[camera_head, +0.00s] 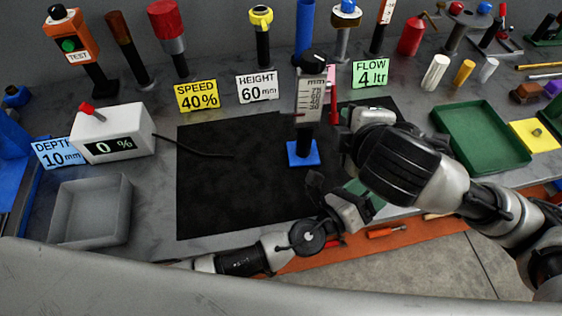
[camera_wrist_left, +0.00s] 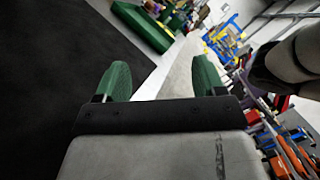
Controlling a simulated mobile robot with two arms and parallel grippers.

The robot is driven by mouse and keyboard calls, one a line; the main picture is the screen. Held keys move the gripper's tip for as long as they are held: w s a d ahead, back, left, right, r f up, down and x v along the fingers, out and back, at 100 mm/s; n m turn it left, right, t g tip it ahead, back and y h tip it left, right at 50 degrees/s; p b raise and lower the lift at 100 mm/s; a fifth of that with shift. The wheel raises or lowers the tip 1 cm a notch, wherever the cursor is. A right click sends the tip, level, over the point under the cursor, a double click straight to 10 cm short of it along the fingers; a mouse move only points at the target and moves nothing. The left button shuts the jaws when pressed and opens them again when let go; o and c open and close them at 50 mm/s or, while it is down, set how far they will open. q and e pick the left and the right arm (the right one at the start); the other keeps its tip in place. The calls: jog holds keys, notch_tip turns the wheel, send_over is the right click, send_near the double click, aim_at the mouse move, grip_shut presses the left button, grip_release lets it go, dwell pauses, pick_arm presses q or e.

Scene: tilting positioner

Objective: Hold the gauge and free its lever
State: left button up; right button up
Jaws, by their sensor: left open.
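The gauge (camera_head: 309,98) stands upright on a dark post with a blue square base (camera_head: 302,153) on the black mat. Its pale plate carries a "mm" scale, and a black part (camera_head: 313,60) sits on its top. I cannot make out which part is the lever. A red upright piece (camera_head: 333,108) shows just right of the gauge. My right gripper (camera_head: 347,128) is close to the gauge's right side; its fingers are largely hidden by its own wrist. My left gripper (camera_head: 362,197) is in front and right of the blue base, apart from the gauge. Its green fingers (camera_wrist_left: 157,82) are open and empty.
The black mat (camera_head: 230,190) is clear to the gauge's left. A white box reading 0 % (camera_head: 113,137), a grey tray (camera_head: 65,215) and label cards stand left and behind. A green tray (camera_head: 480,135) is at right. Posts and tools line the back. The table's front edge is close to my left gripper.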

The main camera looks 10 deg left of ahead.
aim_at(309, 135)
pick_arm(q)
jog(key=w+a+t+y, duration=0.1)
jog(key=a, duration=0.3)
jog(key=w+a+f+t+y, duration=0.1)
jog(key=w+a+y, duration=0.1)
jog(key=a, duration=0.2)
jog(key=w+a+y, duration=0.1)
jog(key=w+a, duration=0.1)
jog(key=a, duration=0.2)
jog(key=shift+w+f+t+y, duration=0.25)
jog(key=shift+f+t+y, duration=0.1)
jog(key=shift+t+y, duration=0.05)
jog(key=a+m, duration=0.1)
jog(key=a, duration=0.1)
jog(key=a+m, duration=0.2)
jog(key=a+f+m, duration=0.1)
jog(key=a+m, duration=0.1)
jog(key=shift+w+a, duration=0.15)
jog(key=shift+w, duration=0.2)
jog(key=shift+w+a+f, duration=0.1)
jog(key=shift+w+a, duration=0.05)
jog(key=shift+a, duration=0.05)
jog(key=shift+w+d+m, duration=0.15)
jog(key=shift+w+m, duration=0.15)
jog(key=shift+w, duration=0.1)
jog(key=x, duration=0.9)
jog(key=shift+w+d, duration=0.25)
jog(key=shift+w, duration=0.1)
